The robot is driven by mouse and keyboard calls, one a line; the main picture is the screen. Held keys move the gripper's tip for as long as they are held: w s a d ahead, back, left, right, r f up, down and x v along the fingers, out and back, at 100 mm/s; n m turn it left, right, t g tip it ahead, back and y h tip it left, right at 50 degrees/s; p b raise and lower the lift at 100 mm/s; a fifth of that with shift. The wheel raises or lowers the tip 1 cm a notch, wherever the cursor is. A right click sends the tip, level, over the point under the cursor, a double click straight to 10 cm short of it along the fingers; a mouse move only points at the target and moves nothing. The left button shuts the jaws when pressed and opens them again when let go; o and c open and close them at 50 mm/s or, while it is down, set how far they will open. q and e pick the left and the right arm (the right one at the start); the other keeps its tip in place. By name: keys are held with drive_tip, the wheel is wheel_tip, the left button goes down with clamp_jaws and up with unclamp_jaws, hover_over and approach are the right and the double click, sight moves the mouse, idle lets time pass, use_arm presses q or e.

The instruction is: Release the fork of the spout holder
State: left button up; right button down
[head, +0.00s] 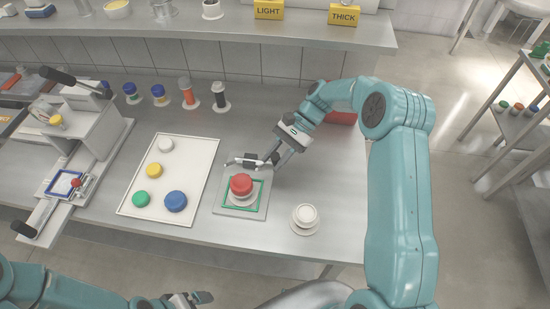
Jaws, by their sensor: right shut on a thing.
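The spout holder is a grey plate (231,209) with a green square outline near the middle of the bench. A red-capped spout (241,184) stands upright on it, inside the green outline. The fork (233,162) is a thin pale bar with a dark middle part, at the back edge of the holder behind the red cap. My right gripper (268,161) reaches in from the right and is shut on the fork at its dark part; the fingers partly hide it. My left gripper (190,299) is low at the bottom edge, away from the bench things; its opening is unclear.
A white tray (204,149) with coloured caps lies left of the holder. A white round cap (305,214) stands to its right. A grey fixture (84,143) with black handles is at the left. Several small bottles (188,97) line the back, below a shelf (330,36).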

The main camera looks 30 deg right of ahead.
drive_tip(key=shift+w+d+m+g+y+b, duration=0.4)
drive_tip(key=shift+w+d+g+y+b, duration=0.25)
drive_tip(key=shift+y, duration=0.25)
drive_tip(key=shift+w+d+r+g+y+b, duration=0.1)
drive_tip(key=shift+w+d+g+y+b, duration=0.05)
drive_tip(key=shift+w+g+y+b, duration=0.35)
drive_tip(key=shift+d+r+m+b, duration=0.1)
drive_tip(key=shift+d+m+b, duration=0.05)
drive_tip(key=shift+m+b, duration=0.25)
drive_tip(key=shift+w+r+g+y, duration=0.1)
drive_tip(key=shift+g+y, duration=0.15)
drive_tip(key=shift+y, duration=0.05)
drive_tip(key=c, duration=0.9)
unclamp_jaws()
drive_tip(key=shift+r, duration=0.1)
